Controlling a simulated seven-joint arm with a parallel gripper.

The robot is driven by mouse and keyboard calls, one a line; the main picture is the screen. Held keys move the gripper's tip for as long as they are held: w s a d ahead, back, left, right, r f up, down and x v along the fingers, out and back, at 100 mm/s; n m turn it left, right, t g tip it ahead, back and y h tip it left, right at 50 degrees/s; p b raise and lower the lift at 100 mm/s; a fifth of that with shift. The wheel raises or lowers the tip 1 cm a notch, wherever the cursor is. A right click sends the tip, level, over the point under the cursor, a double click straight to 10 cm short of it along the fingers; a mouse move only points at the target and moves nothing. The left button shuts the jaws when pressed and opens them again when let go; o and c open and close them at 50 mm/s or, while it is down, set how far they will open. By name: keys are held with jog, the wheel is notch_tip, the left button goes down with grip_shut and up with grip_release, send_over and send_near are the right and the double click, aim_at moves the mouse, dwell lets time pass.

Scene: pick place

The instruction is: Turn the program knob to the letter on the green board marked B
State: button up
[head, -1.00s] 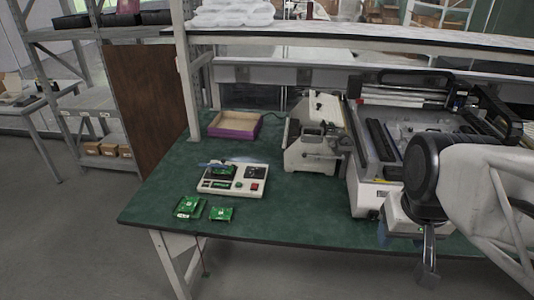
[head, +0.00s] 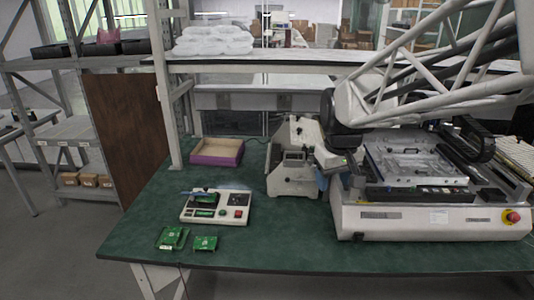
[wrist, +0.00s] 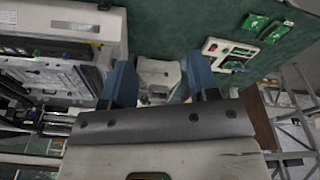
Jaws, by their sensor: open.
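The programmer box (head: 217,206) is a white and grey unit on the green table. It has a green board in its top, a red button and small dark knobs; it also shows in the wrist view (wrist: 230,55), at upper right. The lettering and the program knob's setting are too small to read. Two loose green boards, a left one (head: 172,238) and a right one (head: 205,243), lie in front of it. My gripper shows in the wrist view (wrist: 158,85) with two blue fingers apart and nothing between them. It is well to the right of the box in the head view.
A purple-sided tray (head: 217,152) sits behind the box. A grey-white machine (head: 293,160) stands right of it, and a large white machine (head: 430,218) with a red button fills the right side. A shelf (head: 300,57) runs above the table.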

jog(key=w+a+f+n, duration=0.25)
jog(key=w+a, duration=0.35)
jog(key=w, duration=0.5)
jog(key=n+g, duration=0.2)
jog(key=n, duration=0.4)
send_near(241, 195)
jog(key=shift+s+d+f, duration=0.25)
jog(key=shift+s+d, duration=0.05)
jog(key=shift+s, duration=0.05)
jog(key=shift+w+a+f, duration=0.25)
jog(key=shift+a+f, duration=0.15)
jog(key=shift+f, duration=0.15)
jog(key=shift+f, duration=0.1)
jog(key=shift+f, duration=3.75)
jog(key=shift+c, duration=0.2)
